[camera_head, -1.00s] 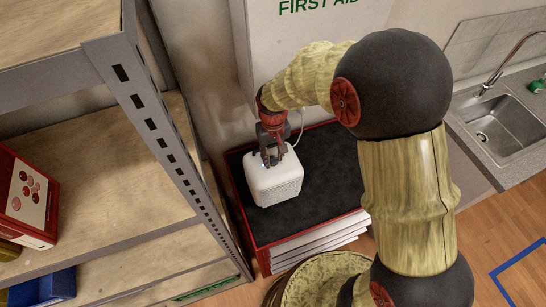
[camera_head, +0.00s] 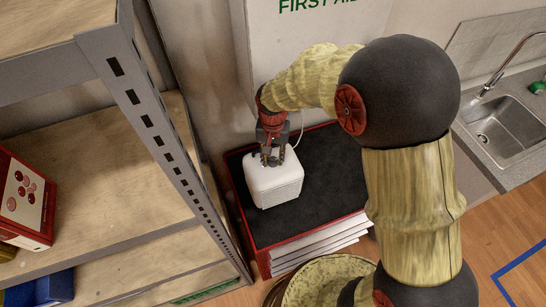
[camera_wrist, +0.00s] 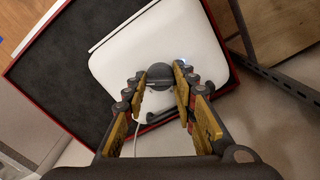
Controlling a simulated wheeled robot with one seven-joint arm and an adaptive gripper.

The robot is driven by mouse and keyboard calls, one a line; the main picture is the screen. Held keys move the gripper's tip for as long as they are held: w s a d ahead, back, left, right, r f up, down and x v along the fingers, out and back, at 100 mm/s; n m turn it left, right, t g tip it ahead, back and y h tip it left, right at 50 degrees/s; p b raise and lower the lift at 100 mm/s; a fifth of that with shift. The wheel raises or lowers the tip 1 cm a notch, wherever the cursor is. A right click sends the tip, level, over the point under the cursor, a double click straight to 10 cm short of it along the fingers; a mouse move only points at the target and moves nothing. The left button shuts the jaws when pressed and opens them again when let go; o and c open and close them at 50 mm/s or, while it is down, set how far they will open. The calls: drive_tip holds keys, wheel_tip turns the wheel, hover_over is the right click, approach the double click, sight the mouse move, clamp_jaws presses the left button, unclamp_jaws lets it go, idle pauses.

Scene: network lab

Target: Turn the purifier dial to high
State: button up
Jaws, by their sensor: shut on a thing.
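The white purifier (camera_head: 274,186) stands on the black top of a red-edged cabinet (camera_head: 318,202). In the wrist view the purifier (camera_wrist: 148,45) fills the upper middle, with a dark round dial (camera_wrist: 159,76) near its edge and a small bluish light beside it. My gripper (camera_head: 272,160) reaches down onto the purifier's top from above. In the wrist view my gripper (camera_wrist: 160,88) has its fingertips on either side of the dial, shut on it. The dial's markings and setting cannot be read. In the head view my fingers hide the dial.
A grey metal shelf (camera_head: 165,135) stands close on the left, with a red box (camera_head: 24,200) on it. A white first aid cabinet (camera_head: 300,50) hangs behind. A white cable (camera_wrist: 137,135) runs from the purifier. A sink (camera_head: 503,130) is at the right.

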sight(273, 158)
drive_tip(key=shift+w+r, duration=0.1)
drive_tip(key=o, duration=0.9)
wheel_tip(273, 158, up, 12)
idle(0.3)
idle(0.5)
